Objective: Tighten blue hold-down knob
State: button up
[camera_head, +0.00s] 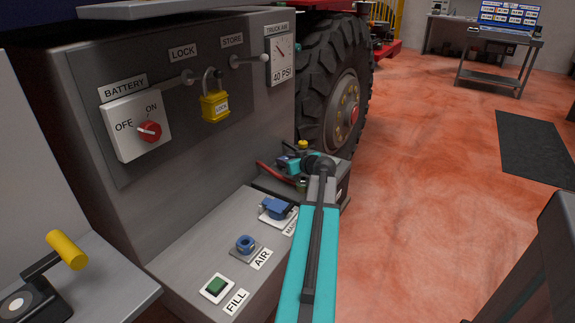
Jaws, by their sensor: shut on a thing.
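My teal and dark arm reaches up from the bottom, and my gripper (293,163) is at its far end, over the battery area beside the truck tyre. A small blue piece, which looks like the blue hold-down knob (283,160), shows at the left of the gripper. The gripper is shut on it, though the jaws are small in view and partly hide the contact. How far the knob is turned cannot be seen.
A yellow knob (303,145) and a red cable (272,174) are close to my gripper. The grey cabinet (225,145) carries a red battery switch (149,131) and yellow padlock (215,105). A blue AIR fitting (245,243) sits on the lower ledge. Open floor lies right.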

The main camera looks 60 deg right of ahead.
jog(key=shift+w+a+m+g+h, duration=0.1)
jog(key=shift+a+m+g+h, duration=0.1)
jog(key=shift+m+g+h, duration=0.6)
jog(key=shift+m+h+p, duration=0.3)
jog(key=shift+m+g+h+p, duration=0.5)
jog(key=shift+m+h+p, duration=0.25)
jog(key=shift+p, duration=0.9)
jog(key=m+g+p, duration=0.1)
jog(key=p, duration=0.3)
jog(key=h+p, duration=0.1)
jog(key=p, duration=0.4)
jog(key=shift+d+r+m+g, duration=0.25)
jog(key=shift+m+g, duration=0.1)
jog(key=shift+g, duration=0.05)
jog(key=p, duration=0.4)
jog(key=shift+a+f+h, duration=0.1)
jog(key=shift+a+h, duration=0.05)
jog(key=shift+h, duration=0.1)
jog(key=shift+w+a+f+m+p, duration=0.15)
jog(key=shift+m+p, duration=0.15)
jog(key=shift+p, duration=0.6)
jog(key=o, duration=1)
jog(key=shift+o, duration=0.2)
jog(key=shift+a, duration=0.1)
